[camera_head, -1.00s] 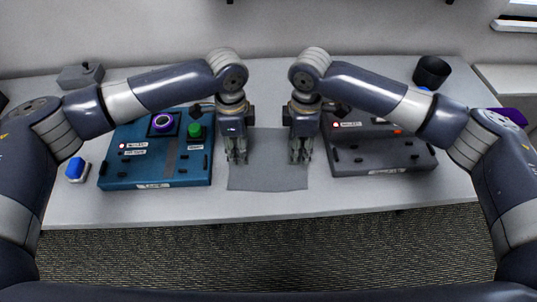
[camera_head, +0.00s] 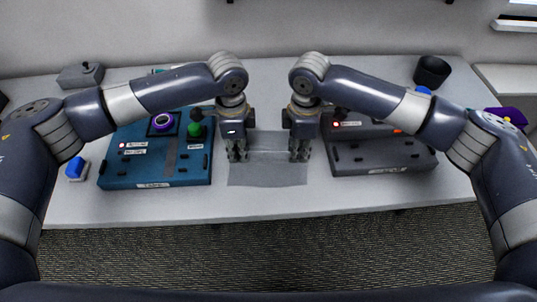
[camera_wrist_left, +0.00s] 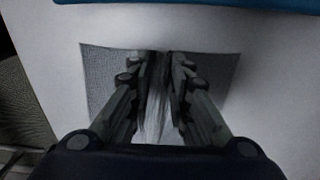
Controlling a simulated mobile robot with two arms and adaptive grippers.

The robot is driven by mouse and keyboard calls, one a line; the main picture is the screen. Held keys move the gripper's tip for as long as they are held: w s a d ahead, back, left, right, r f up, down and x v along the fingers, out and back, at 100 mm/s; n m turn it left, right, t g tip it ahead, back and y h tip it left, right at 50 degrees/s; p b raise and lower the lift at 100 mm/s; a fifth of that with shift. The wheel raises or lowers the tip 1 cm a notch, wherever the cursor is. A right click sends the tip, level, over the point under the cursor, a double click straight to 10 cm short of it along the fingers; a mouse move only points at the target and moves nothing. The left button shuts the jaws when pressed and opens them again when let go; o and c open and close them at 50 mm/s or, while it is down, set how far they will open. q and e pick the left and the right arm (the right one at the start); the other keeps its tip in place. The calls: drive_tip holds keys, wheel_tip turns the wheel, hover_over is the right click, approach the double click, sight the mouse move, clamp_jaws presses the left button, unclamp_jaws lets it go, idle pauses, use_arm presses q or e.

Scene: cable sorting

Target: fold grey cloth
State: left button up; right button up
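The grey cloth (camera_head: 267,174) lies on the table between the two boxes. A raised, creased band crosses its middle between my grippers. My left gripper (camera_head: 237,156) is at its left edge and my right gripper (camera_head: 299,156) at its right edge, both pointing down. In the left wrist view the cloth (camera_wrist_left: 105,75) spreads to both sides of my left gripper (camera_wrist_left: 165,58). Its fingers are close together, with streaky gathered cloth between them. My right gripper looks shut on the opposite edge, though its fingertips are small in the head view.
A blue box (camera_head: 130,175) with a purple ring and a green knob stands to the left. A dark grey box (camera_head: 385,160) stands to the right. The table (camera_head: 270,208) is clear in front of the cloth. A black cup (camera_head: 431,72) stands at the back right.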

use_arm(q)
drive_tip(key=shift+f, duration=0.15)
clamp_jaws()
use_arm(e)
drive_tip(key=shift+f, duration=0.2)
clamp_jaws()
